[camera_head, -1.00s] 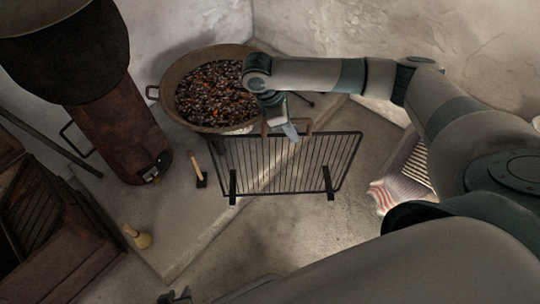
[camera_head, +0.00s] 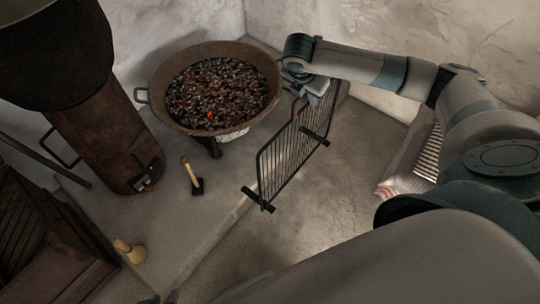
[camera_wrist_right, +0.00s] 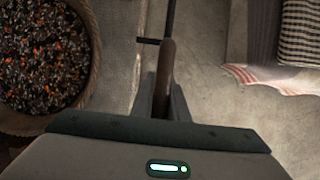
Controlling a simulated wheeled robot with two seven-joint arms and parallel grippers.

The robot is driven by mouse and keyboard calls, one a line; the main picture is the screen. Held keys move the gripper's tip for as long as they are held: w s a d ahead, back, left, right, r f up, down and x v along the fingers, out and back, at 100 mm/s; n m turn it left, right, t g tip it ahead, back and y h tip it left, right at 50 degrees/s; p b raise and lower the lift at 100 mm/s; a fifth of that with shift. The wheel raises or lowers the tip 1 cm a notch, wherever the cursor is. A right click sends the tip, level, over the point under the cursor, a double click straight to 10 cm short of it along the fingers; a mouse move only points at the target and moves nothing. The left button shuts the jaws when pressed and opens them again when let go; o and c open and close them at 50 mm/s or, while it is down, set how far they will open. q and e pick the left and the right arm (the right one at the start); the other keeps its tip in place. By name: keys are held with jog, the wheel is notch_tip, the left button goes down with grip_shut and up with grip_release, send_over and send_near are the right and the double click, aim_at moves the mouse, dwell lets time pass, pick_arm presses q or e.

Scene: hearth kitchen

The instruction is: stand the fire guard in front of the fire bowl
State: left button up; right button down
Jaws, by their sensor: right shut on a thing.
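The fire guard (camera_head: 290,154) is a black barred panel with two crossbar feet and a wooden handle on top. In the head view it is roughly upright, seen at a slant, to the lower right of the fire bowl (camera_head: 160,100). I cannot tell if its feet touch the ground. My right gripper (camera_head: 318,90) is shut on the guard's handle, which shows between the fingers in the wrist view (camera_wrist_right: 165,78). The bowl, full of dark and glowing coals, is at the wrist view's left (camera_wrist_right: 93,50). A small dark shape at the head view's bottom edge may be my left gripper (camera_head: 172,297).
A rusty stove (camera_head: 105,140) stands left of the bowl. A wooden-handled tool (camera_head: 191,175) and a small brush (camera_head: 130,250) are on the slab. A striped cloth (camera_head: 405,186) lies at the right. The floor below the guard is clear.

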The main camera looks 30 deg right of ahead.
pick_arm(q)
jog(key=shift+r, duration=0.15)
pick_arm(e)
jog(key=shift+w+d+r, duration=0.1)
